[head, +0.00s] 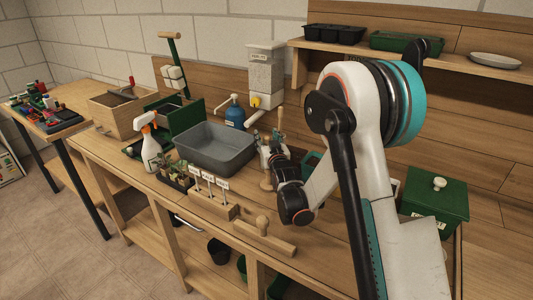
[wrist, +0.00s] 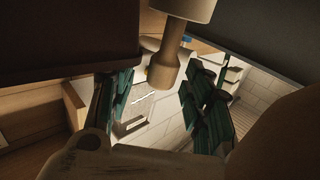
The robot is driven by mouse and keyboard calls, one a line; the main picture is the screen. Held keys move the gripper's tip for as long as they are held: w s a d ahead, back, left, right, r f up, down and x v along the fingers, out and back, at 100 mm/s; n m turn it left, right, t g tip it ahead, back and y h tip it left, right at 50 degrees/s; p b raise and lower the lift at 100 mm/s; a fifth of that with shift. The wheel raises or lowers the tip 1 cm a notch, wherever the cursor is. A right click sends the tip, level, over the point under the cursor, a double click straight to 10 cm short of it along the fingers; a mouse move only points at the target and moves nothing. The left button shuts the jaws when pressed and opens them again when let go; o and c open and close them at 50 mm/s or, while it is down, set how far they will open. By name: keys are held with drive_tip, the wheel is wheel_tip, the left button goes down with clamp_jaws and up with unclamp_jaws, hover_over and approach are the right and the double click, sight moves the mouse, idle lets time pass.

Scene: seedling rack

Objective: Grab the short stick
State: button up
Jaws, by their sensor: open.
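A short wooden stick-like piece (wrist: 164,68) with a rounded end shows in the wrist view, hanging from a wider wooden part at the top edge. It appears between the two green-padded fingers of my gripper (wrist: 158,100), which are apart. I see a gap on both sides of it, and cannot tell how deep between the fingers it lies. In the head view my arm reaches down to the bench beside a holder (head: 265,150) with upright tools, one with a wooden handle (head: 279,114). My wrist hides part of this spot, and I cannot tell which tool matches the wooden piece.
A grey basin (head: 215,165) stands left of my wrist. A wooden block with white labels (head: 213,208) and a wooden float with a knob (head: 264,243) lie in front. A green lidded box (head: 436,205) stands right. A shelf (head: 455,62) runs above behind my arm.

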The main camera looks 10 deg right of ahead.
drive_tip(key=shift+w+r, duration=0.1)
drive_tip(key=shift+w, duration=0.1)
drive_tip(key=c, duration=1)
